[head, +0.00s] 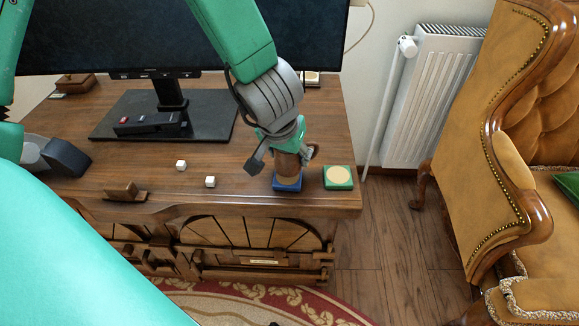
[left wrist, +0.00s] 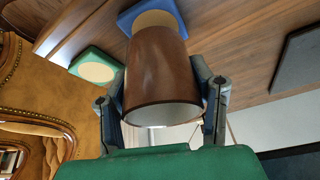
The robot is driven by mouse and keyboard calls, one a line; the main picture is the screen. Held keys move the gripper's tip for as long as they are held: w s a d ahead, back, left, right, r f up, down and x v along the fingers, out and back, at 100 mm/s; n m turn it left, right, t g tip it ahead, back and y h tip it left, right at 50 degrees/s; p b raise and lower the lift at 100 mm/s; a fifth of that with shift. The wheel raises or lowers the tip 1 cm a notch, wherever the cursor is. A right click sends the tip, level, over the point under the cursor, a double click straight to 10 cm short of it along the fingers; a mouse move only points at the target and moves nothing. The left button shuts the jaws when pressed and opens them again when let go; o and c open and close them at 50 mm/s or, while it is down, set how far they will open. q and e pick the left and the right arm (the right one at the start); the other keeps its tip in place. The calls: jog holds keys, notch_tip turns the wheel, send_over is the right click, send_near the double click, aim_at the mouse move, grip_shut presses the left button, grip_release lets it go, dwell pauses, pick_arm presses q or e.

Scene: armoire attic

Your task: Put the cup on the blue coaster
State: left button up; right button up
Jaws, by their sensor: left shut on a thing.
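The brown cup (left wrist: 158,62) is held between the two fingers of my left gripper (head: 283,160), which is shut on it. In the left wrist view its open rim faces the camera and its base points at the blue coaster (head: 287,185). That coaster has a tan round centre and lies near the desk's front right edge; it also shows in the left wrist view (left wrist: 127,21). The cup is over the coaster, but I cannot tell whether its base touches it. In the head view the gripper hides part of the cup (head: 288,162).
A green coaster (head: 338,177) lies just right of the blue one on the wooden desk (head: 225,165). Two small white cubes (head: 210,181) lie to the left. A monitor on a black base (head: 112,118) stands behind. A tan armchair (head: 470,120) stands at the right.

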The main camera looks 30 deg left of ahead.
pick_arm(q)
notch_tip(320, 180, down, 2)
jog(key=shift+f+b, duration=0.15)
jog(key=shift+b, duration=0.3)
jog(key=shift+a, duration=0.15)
pick_arm(e)
jog(key=shift+a+f, duration=0.15)
jog(key=shift+f, duration=0.55)
pick_arm(q)
jog(key=o, duration=1.3)
jog(key=shift+f, duration=0.1)
jog(key=shift+r, duration=0.35)
jog(key=p+v, duration=0.8)
jog(key=v, duration=0.3)
jog(key=shift+s+r, duration=0.2)
jog(key=shift+r, duration=0.15)
pick_arm(e)
notch_tip(320, 180, up, 8)
jog(key=shift+f, duration=0.2)
